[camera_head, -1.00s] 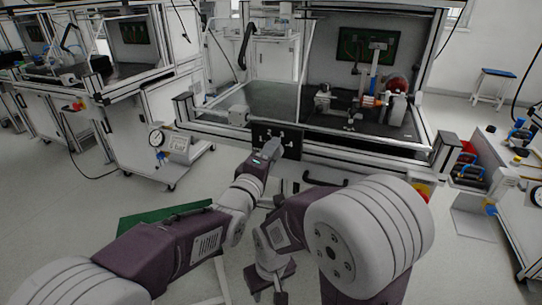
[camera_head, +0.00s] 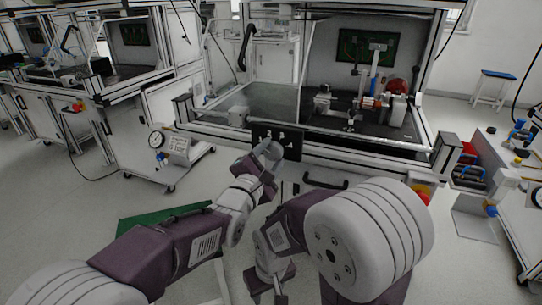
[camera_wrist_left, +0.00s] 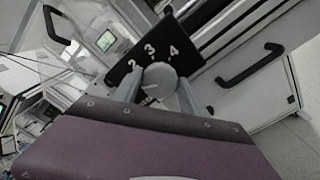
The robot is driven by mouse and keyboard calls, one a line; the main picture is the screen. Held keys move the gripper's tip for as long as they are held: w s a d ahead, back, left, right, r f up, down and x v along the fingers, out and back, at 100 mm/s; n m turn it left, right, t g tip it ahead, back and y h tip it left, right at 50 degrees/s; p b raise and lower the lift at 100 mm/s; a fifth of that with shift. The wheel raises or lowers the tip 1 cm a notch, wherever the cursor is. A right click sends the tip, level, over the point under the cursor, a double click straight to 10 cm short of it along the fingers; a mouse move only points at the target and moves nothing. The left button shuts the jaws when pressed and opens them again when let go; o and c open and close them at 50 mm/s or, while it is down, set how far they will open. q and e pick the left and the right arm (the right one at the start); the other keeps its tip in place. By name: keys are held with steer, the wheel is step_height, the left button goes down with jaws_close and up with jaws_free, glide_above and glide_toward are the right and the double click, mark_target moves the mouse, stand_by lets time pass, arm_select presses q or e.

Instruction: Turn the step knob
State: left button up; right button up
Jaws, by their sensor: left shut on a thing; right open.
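The step knob (camera_wrist_left: 160,76) is a round grey knob on a black panel (camera_wrist_left: 122,72) with the white numbers 2, 3 and 4 in view. The black panel (camera_head: 291,149) also shows on the front of the workbench in the head view. My left gripper (camera_wrist_left: 160,92) has one finger on each side of the knob and is shut on it. In the head view my left gripper (camera_head: 269,151) is at the panel and mostly covers the knob. I cannot tell which number the knob points to. My right gripper (camera_head: 268,293) is low at the bottom, open and away from the panel.
The workbench has a black handle (camera_head: 325,184) right of the panel, which shows in the wrist view (camera_wrist_left: 250,65). A test rig with a red part (camera_head: 397,86) stands on the bench. A gauge box (camera_head: 168,147) is at the left. A blue stool (camera_head: 494,86) stands at the back right.

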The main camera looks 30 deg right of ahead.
arm_select(q)
steer(key=shift+f+n, duration=0.1)
steer(key=shift+n, duration=0.4)
steer(key=o, duration=1.4)
steer(key=shift+s+a+b, duration=0.2)
steer(key=shift+a+b, duration=0.1)
steer(key=shift+b, duration=0.1)
steer(key=b+v, duration=0.3)
steer(key=v, duration=0.5)
steer(key=shift+s+a+b, duration=0.15)
steer(key=shift+b, duration=0.2)
